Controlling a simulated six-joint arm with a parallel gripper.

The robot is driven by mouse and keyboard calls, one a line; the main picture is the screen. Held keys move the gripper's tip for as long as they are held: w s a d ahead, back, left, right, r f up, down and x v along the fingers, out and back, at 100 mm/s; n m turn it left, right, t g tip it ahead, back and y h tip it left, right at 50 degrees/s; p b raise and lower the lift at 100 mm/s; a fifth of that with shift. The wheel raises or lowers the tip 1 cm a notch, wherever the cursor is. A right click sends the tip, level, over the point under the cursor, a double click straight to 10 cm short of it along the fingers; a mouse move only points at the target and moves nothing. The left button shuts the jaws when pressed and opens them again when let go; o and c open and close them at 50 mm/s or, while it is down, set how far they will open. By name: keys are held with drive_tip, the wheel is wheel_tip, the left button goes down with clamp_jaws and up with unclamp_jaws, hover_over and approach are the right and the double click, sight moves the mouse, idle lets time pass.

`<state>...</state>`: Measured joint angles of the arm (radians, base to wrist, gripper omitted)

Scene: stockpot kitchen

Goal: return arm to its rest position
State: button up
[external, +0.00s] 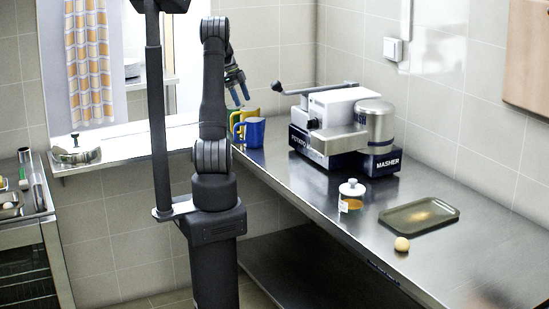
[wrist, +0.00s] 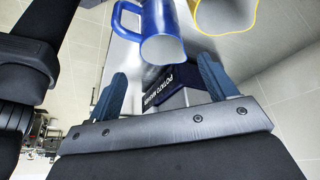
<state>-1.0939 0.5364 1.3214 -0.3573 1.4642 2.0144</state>
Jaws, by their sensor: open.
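My gripper (external: 236,91) is in the air above the back left part of the steel counter (external: 300,201), over the cups. In the wrist view my gripper (wrist: 165,85) shows two blue fingers spread wide apart with nothing between them. A blue cup (external: 250,132) stands on the counter below it. The blue cup also shows in the wrist view (wrist: 160,30), beyond the fingertips. A yellow cup (external: 236,122) stands behind the blue one, partly hidden by it. It shows at the top of the wrist view (wrist: 226,14), beside the blue cup.
A lidded jar (external: 351,196), a dark tray (external: 419,215) and a round yellowish ball (external: 401,244) lie nearer the front right.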

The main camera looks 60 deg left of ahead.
sight(251, 118)
drive_tip(key=x, duration=1.2)
drive_tip(key=shift+f, duration=0.2)
wheel_tip(251, 118, up, 3)
drive_tip(key=shift+f, duration=0.1)
drive_tip(key=shift+r, duration=0.7)
